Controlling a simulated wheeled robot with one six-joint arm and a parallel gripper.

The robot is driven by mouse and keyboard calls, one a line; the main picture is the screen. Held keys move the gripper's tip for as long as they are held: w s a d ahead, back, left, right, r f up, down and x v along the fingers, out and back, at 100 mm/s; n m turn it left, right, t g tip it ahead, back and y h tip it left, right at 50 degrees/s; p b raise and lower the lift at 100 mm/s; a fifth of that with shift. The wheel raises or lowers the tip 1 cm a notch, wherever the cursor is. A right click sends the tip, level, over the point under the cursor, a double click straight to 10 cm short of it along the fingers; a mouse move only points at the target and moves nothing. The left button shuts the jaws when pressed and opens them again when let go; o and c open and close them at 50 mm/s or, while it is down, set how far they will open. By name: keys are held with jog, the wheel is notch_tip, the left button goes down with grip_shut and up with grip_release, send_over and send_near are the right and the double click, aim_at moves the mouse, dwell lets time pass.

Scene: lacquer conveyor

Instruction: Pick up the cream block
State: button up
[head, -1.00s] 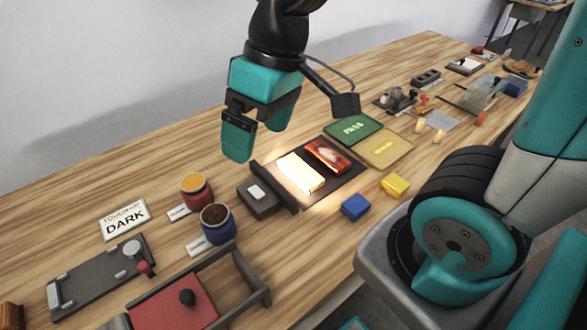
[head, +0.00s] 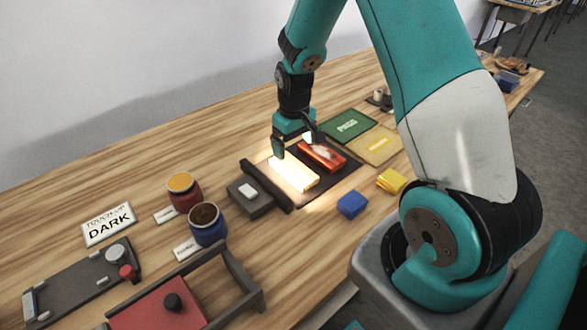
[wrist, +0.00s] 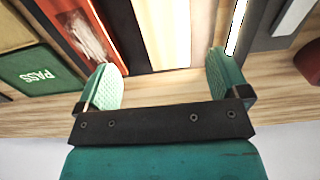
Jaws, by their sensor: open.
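The cream block (head: 293,174) lies brightly lit on the dark mat (head: 322,192), beside a red patterned block (head: 321,155). My gripper (head: 283,151) is over the wall-side end of the cream block in the head view. In the wrist view, the cream block (wrist: 163,32) shows between and beyond my open fingers (wrist: 161,72). The fingers are empty, one to either side of the block's line. I cannot tell their exact height above it.
A blue block (head: 351,204) and yellow block (head: 391,181) stand in front. Green PASS (head: 347,126) and yellow (head: 376,145) pads lie to the right.

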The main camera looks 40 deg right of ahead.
aim_at(293, 168)
jog(key=shift+f, duration=0.95)
jog(key=shift+s+a+f+p, duration=0.15)
jog(key=shift+f+p, duration=0.3)
jog(key=shift+f, duration=0.9)
jog(key=shift+s+a+f+p, duration=0.15)
jog(key=shift+f+p, duration=0.25)
jog(key=shift+f, duration=0.95)
jog(key=shift+c, duration=0.4)
jog(key=c, duration=1)
